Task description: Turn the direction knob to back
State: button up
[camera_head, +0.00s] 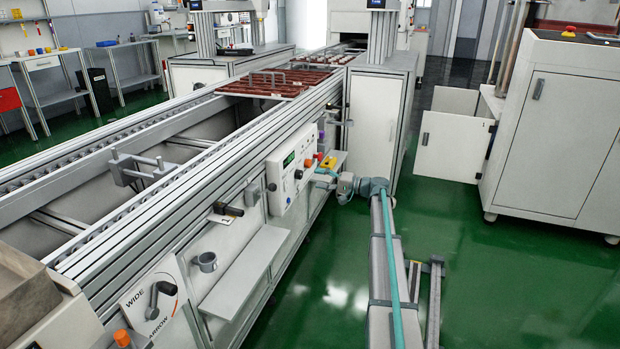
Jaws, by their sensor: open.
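The white control panel (281,196) is on the side of the conveyor, with a green display, small knobs and coloured buttons. I cannot tell for certain which of its small knobs is the direction knob; their markings are too small to read. My gripper (322,180) is small in the picture, at the end of my arm, by the right end of the panel. It is open, with nothing seen between its fingers. Its fingertips are hard to make out, and I cannot tell whether they touch the panel.
A separate WIDE/NARROW dial (154,304) is at lower left. A narrow shelf (244,272) juts out below the panel. The conveyor (200,132) carries red-brown trays farther back. A white cabinet (556,128) with an open door (453,146) stands right. The green floor between is mostly clear.

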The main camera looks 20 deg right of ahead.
jog(key=shift+v, duration=2.75)
